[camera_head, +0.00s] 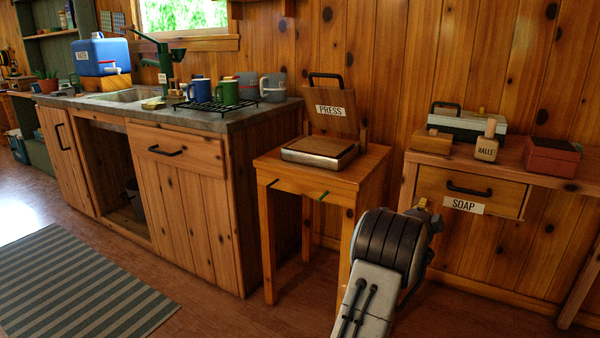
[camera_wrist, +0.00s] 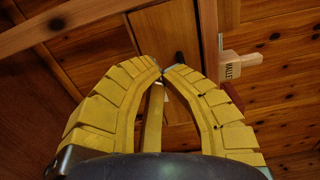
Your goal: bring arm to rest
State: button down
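My gripper (camera_wrist: 162,72) has two yellow ribbed fingers in the wrist view, with their tips together and nothing clearly held between them. A tan strip shows in the gap behind the tips; I cannot tell what it is. In the head view my dark and white arm rises at the lower right, in front of the soap drawer (camera_head: 480,190). Only a small yellow bit of the gripper (camera_head: 423,203) shows there, the rest hidden behind the arm.
A small wooden table (camera_head: 300,178) with a press (camera_head: 328,125) stands left of my arm. The bench (camera_head: 514,158) behind carries a mallet (camera_head: 487,147) and a red box (camera_head: 552,156). The sink counter (camera_head: 160,115) is at left. Floor beside the striped rug (camera_head: 75,285) is clear.

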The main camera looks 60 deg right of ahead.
jog(key=w+a+r+n+t+y+p, duration=0.2)
jog(key=w+a+r+n+p, duration=0.3)
jog(key=w, duration=0.5)
jog(key=w+a+r+n+t+y+p, duration=0.2)
jog(key=w+a+r+n+t+p, duration=0.15)
jog(key=w+a+r, duration=0.45)
jog(key=w+a+r+n+y+p, duration=0.35)
jog(key=w+a, duration=0.25)
jog(key=a, duration=0.3)
jog(key=w+a+r+n+y+p, duration=0.25)
jog(key=w+a+p, duration=0.25)
jog(key=a, duration=0.3)
jog(key=a+r+n+y+p, duration=0.25)
jog(key=a+n+p, duration=0.25)
jog(key=a, duration=0.5)
jog(key=a+r+n+y+p, duration=0.2)
jog(key=a+r+n+p, duration=0.2)
jog(key=a, duration=0.7)
jog(key=s+a+r+n+g+y+p, duration=0.1)
jog(key=s+a+r+n+p, duration=0.1)
jog(key=s+a+n+p, duration=0.3)
jog(key=s+a+r+n+g+y+p, duration=0.2)
jog(key=s+a+n+p, duration=0.3)
jog(key=s+a, duration=0.6)
jog(key=shift+s+a+r+n, duration=0.2)
jog(key=shift+a+r+n, duration=0.2)
jog(key=shift+n, duration=0.25)
jog(key=shift+g+y, duration=0.25)
